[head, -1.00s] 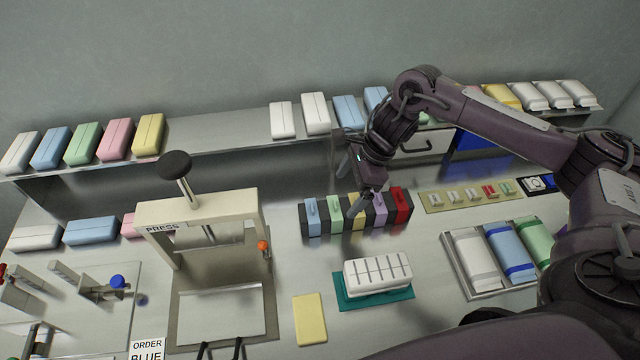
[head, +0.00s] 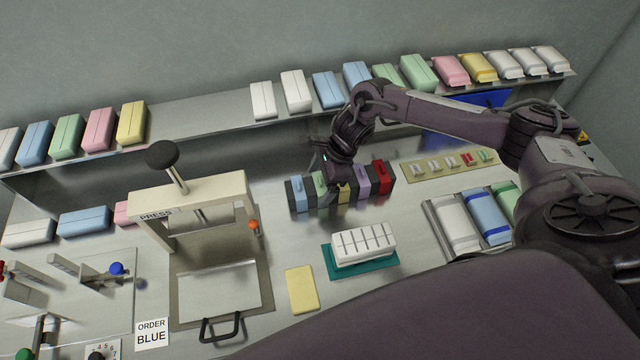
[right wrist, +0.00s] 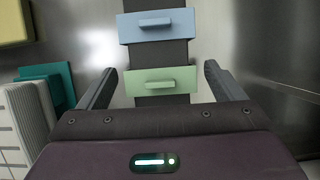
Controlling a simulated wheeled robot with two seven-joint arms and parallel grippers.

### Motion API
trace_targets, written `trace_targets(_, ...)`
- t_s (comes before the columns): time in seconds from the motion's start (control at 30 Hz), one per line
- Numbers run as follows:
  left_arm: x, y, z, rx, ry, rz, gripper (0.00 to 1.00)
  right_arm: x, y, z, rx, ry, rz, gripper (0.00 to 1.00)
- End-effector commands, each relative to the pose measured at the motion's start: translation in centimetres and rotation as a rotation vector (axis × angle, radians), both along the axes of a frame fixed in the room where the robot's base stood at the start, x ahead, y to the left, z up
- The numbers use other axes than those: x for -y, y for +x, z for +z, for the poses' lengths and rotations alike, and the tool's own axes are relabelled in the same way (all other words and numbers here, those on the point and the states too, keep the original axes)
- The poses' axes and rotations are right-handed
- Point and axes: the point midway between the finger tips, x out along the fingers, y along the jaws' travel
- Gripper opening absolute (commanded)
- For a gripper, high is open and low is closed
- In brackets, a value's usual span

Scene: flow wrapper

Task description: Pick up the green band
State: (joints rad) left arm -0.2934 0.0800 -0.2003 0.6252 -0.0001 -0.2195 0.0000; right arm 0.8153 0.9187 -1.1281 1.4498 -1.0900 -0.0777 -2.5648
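The green band (head: 320,180) sits in a dark rack (head: 311,198) with bands of other colours, between a blue band (head: 299,194) and a yellow one (head: 344,193). In the right wrist view the green band (right wrist: 160,80) lies between the fingers, with a small raised tab on top. My right gripper (right wrist: 160,74) is open, one finger off each end of the green band, with gaps showing. In the head view my right gripper (head: 322,200) hangs over the rack and partly hides the green band. My left gripper is not in view.
The press (head: 195,205) stands left of the rack. A white slotted block (head: 362,243) on a teal base and a yellow slab (head: 302,289) lie in front. A tray (head: 438,229) of wrapped packs is at right. A shelf (head: 205,125) runs behind.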

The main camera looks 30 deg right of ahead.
Motion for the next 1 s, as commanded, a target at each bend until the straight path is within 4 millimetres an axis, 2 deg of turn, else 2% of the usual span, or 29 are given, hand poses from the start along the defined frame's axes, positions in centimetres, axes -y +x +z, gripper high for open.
trace_targets(0.03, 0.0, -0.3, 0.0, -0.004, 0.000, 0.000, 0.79, 0.0, 0.0, 0.0, 0.000, 0.000, 0.000, 0.81)
trace_targets(0.3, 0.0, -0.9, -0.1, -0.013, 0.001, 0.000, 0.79, 0.0, 0.0, 0.1, 0.000, 0.000, 0.000, 0.46)
trace_targets(0.73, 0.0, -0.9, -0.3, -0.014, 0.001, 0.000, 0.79, 0.0, 0.1, 0.5, 0.002, 0.001, 0.001, 0.45)
trace_targets(0.87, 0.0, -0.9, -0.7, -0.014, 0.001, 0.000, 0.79, 0.0, 0.1, 1.7, 0.004, 0.001, 0.001, 0.45)
trace_targets(1.0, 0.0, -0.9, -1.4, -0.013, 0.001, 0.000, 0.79, 0.0, 0.2, 4.0, 0.006, 0.000, 0.001, 0.45)
